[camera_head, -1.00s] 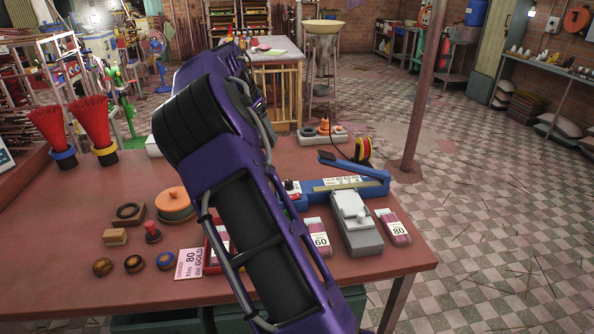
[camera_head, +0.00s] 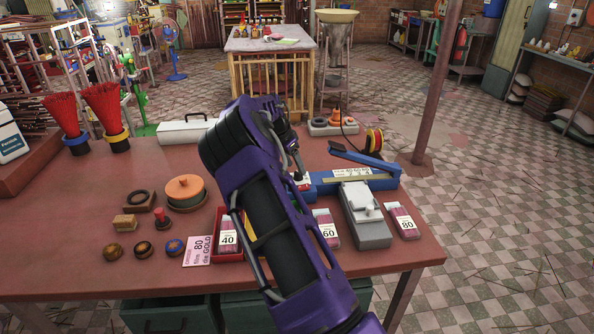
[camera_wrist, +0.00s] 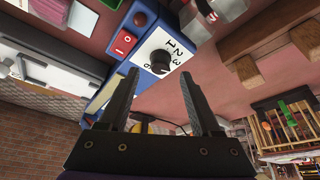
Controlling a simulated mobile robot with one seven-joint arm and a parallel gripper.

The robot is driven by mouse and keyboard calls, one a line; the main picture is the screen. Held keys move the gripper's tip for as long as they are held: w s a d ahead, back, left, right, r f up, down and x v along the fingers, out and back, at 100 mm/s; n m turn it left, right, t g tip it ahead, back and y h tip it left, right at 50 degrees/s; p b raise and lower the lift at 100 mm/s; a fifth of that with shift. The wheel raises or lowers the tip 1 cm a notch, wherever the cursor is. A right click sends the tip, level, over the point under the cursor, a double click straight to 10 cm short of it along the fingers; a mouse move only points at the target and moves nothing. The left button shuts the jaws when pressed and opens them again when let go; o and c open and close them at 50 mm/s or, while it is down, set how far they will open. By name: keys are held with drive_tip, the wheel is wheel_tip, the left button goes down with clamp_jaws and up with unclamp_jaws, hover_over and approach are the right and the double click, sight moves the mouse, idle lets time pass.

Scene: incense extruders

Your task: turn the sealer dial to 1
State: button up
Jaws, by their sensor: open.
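The blue sealer (camera_head: 382,184) lies on the red-brown table with its long blue lever raised. Its end panel shows in the wrist view with the black dial (camera_wrist: 160,61) on a white plate with numbers, among them 1, 2 and 3. I cannot tell which number the dial points at. A red rocker switch (camera_wrist: 124,43) sits beside the dial. My gripper (camera_wrist: 161,88) is open and empty, its two fingers apart, with the dial ahead between and a little beyond the tips. In the head view my arm hides the gripper and most of the dial end.
A grey scale-like device (camera_head: 369,229) and pink packs labelled 60 (camera_head: 328,230) and 80 (camera_head: 403,222) stand close in front of the sealer. A socket strip (camera_head: 333,127) lies behind.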

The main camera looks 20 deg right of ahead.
sight(298, 172)
drive_tip(key=shift+x, duration=1.55)
drive_tip(key=shift+c, duration=0.2)
clamp_jaws()
